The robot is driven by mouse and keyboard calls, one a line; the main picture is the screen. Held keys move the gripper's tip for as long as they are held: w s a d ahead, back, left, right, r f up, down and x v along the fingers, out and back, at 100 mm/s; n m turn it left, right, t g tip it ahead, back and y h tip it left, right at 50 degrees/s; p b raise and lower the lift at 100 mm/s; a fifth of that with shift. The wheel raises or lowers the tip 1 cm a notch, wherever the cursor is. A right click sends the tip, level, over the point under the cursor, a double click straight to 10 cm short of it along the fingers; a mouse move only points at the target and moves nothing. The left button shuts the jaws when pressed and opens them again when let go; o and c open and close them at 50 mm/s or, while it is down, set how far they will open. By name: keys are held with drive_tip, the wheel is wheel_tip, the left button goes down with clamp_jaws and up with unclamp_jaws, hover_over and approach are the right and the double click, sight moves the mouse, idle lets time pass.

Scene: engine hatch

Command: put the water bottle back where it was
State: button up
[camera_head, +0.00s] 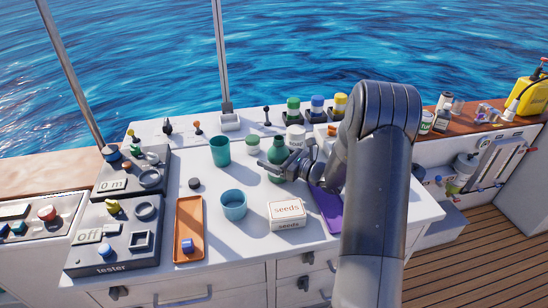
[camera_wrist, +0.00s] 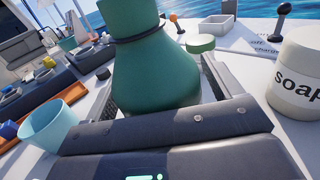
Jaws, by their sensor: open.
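A dark green bottle (camera_head: 277,153) with a wide body and narrow neck stands upright on the white worktop (camera_head: 260,270), right of its middle. I take it to be the water bottle. My gripper (camera_head: 270,167) reaches in from the right, low at its body. In the wrist view the bottle (camera_wrist: 150,70) fills the middle, with a dark band round its neck. The jaws are open, one finger on either side of the bottle. I cannot tell whether either finger touches it. The bottle's base is hidden behind the gripper body in the wrist view.
A white soap jar (camera_wrist: 300,75) stands close right of the bottle. A green lid (camera_head: 253,145), a teal cup (camera_head: 220,152), a light-blue cup (camera_head: 233,207), a seeds box (camera_head: 287,214), an orange tray (camera_head: 190,215) and a purple tray (camera_head: 328,209) lie around. Control panels fill the left side.

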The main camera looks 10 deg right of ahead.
drive_tip(key=v, duration=0.7)
drive_tip(key=shift+s+d, duration=0.2)
drive_tip(key=shift+s+a+r+n+g, duration=0.15)
drive_tip(key=shift+r+n+g, duration=0.35)
drive_tip(key=shift+r, duration=0.05)
drive_tip(key=s+a+r+n+g+h, duration=0.3)
drive_tip(key=s+a+r+n+g, duration=0.15)
drive_tip(key=s+n, duration=0.25)
drive_tip(key=s+a+r+n+g+h, duration=0.2)
drive_tip(key=s+a+r+n+g, duration=0.15)
drive_tip(key=s+r+n, duration=0.35)
drive_tip(key=s+d+r+n+t+h, duration=0.1)
drive_tip(key=s+r+n+h, duration=0.2)
drive_tip(key=s+n+h, duration=0.4)
drive_tip(key=s+n, duration=0.5)
drive_tip(key=s, duration=0.6)
drive_tip(key=shift+s+t+h, duration=0.3)
drive_tip(key=shift+t+h, duration=0.1)
